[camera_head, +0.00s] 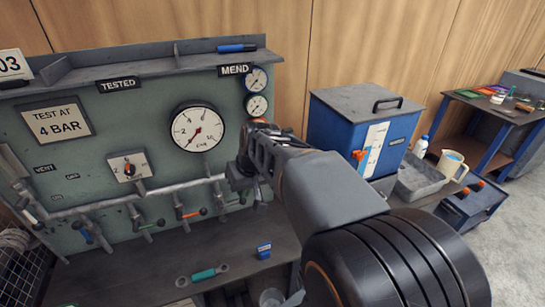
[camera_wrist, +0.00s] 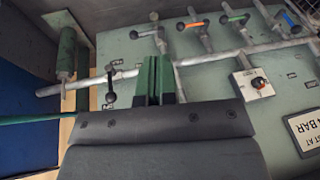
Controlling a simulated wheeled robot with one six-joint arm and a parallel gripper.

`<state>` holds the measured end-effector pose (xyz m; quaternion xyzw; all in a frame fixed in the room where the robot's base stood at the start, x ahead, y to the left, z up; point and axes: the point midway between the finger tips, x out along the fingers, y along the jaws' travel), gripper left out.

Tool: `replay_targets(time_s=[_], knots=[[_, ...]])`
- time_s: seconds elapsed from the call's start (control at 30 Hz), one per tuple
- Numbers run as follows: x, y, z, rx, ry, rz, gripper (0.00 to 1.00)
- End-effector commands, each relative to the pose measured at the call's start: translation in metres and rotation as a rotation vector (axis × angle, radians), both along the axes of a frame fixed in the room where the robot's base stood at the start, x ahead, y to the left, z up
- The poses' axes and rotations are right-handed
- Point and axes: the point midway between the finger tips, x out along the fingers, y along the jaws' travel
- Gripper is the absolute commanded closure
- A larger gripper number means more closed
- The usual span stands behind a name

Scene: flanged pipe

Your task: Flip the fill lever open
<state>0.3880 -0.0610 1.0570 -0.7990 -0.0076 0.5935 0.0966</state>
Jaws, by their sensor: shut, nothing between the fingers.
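My gripper (camera_head: 245,175) is in front of the right side of the green test panel (camera_head: 110,122), near the pipe. In the wrist view its fingers (camera_wrist: 158,68) are closed together, with nothing seen between them. A lever with a black knob (camera_wrist: 111,98) sits on the pipe, just left of the fingers and apart from them in the picture. I cannot read a fill label, so I cannot tell which lever is fill. My gripper hides part of the panel in the head view.
The pipe (camera_wrist: 205,59) runs across the panel. A large gauge (camera_head: 198,128) and a rotary switch (camera_head: 129,168) are on it. A blue cabinet (camera_head: 335,135) stands to the right. A green-handled tool (camera_head: 204,274) and a small blue block (camera_head: 264,250) lie on the bench.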

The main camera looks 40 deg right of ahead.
Motion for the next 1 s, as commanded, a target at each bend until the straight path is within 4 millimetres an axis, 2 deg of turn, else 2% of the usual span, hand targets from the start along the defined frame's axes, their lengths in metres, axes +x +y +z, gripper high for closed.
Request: replay_targets(time_s=[0.03, 0.1, 0.2, 0.3, 0.4, 0.5, 0.6, 0.7, 1.0], knots=[[0.019, -0.027, 0.000, 0.038, -0.004, -0.036, 1.00], [0.042, -0.063, 0.003, 0.093, -0.030, -0.066, 1.00], [0.066, -0.118, 0.004, 0.154, -0.084, -0.099, 1.00], [0.079, -0.170, 0.002, 0.198, -0.146, -0.125, 1.00], [0.083, -0.214, -0.001, 0.224, -0.203, -0.143, 1.00], [0.083, -0.244, -0.004, 0.238, -0.247, -0.153, 1.00], [0.083, -0.261, -0.005, 0.244, -0.274, -0.158, 1.00], [0.082, -0.268, -0.005, 0.246, -0.285, -0.160, 1.00], [0.082, -0.268, -0.005, 0.246, -0.287, -0.159, 1.00]])
